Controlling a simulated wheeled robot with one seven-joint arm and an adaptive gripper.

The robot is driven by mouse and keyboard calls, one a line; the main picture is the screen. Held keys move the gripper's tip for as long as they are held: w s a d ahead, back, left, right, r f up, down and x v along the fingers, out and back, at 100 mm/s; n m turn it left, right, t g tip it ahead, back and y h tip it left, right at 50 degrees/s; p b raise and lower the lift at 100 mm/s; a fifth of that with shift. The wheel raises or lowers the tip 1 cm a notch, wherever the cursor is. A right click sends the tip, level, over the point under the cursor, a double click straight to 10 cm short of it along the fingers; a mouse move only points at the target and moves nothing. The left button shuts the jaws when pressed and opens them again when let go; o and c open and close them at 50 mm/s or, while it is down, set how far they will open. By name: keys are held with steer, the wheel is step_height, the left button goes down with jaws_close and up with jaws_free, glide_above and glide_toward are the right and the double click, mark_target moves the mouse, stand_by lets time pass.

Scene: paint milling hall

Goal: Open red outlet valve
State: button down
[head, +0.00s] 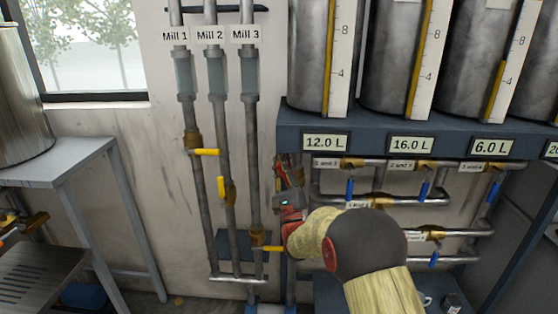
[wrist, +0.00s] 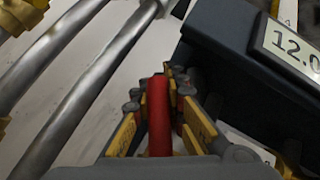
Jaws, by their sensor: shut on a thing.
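The red valve handle (wrist: 158,112) stands between the yellow-padded fingers of my gripper (wrist: 161,100) in the wrist view. The fingers are shut on it from both sides. In the head view my gripper (head: 283,174) is at the left front corner of the blue tank stand, just below its top beam and right of the Mill 3 pipe. The arm and gripper cover most of the red valve there, so its body and the handle's exact angle to the pipe are hard to tell.
Three vertical mill pipes carry yellow-handled valves (head: 206,152) close to the left of my gripper. Blue-handled valves (head: 349,189) sit on pipes under the tanks at right. The stand's beam (head: 371,142) with litre displays is just above. A grey table (head: 62,165) stands at left.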

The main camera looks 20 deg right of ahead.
mark_target(284, 176)
steer(key=shift+f, duration=0.1)
steer(key=c, duration=1.7)
jaws_free()
steer(key=shift+c, duration=0.2)
steer(key=v, duration=1.2)
steer(key=shift+c, duration=0.3)
